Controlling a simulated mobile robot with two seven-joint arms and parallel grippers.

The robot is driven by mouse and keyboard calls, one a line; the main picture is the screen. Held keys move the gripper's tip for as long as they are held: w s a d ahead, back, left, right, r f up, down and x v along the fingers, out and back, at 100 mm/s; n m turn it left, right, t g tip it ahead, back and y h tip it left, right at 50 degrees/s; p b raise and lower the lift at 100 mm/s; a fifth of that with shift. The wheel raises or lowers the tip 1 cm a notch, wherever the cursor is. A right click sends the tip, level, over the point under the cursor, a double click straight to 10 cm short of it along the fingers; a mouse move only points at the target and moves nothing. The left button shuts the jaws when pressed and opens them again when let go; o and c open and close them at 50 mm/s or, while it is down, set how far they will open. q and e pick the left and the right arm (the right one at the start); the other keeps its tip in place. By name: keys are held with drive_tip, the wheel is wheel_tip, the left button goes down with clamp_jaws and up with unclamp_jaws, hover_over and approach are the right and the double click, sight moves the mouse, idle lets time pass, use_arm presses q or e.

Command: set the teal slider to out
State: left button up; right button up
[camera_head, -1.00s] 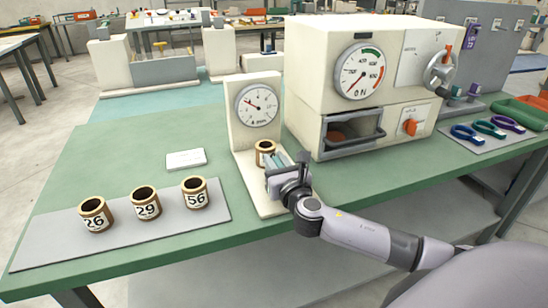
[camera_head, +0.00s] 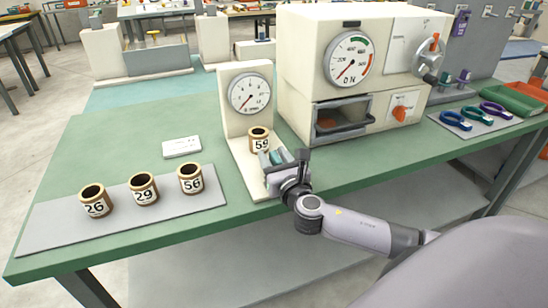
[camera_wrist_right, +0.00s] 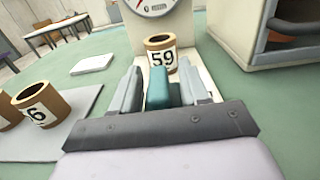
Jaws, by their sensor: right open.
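The teal slider (camera_wrist_right: 159,92) stands between the two fingers of my right gripper (camera_wrist_right: 163,92) in the right wrist view. Gaps show beside it, and the fingers are open. In the head view the teal slider (camera_head: 276,157) shows at my right gripper (camera_head: 272,168), over the front part of the cream gauge stand (camera_head: 239,152). A tan cup marked 59 (camera_head: 259,140) stands on the gauge stand, just behind the slider. The gauge dial (camera_head: 250,94) has its needle pointing to lower left. My left gripper is out of view.
Several number-marked cups, such as cup 56 (camera_head: 190,180), stand on a grey mat (camera_head: 60,238) at left. A white card (camera_head: 181,148) lies behind. A cream oven-like machine (camera_head: 298,85) stands close at right. Green table (camera_head: 120,135) is bare at back left.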

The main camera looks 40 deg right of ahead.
drive_tip(key=shift+v, duration=3.6)
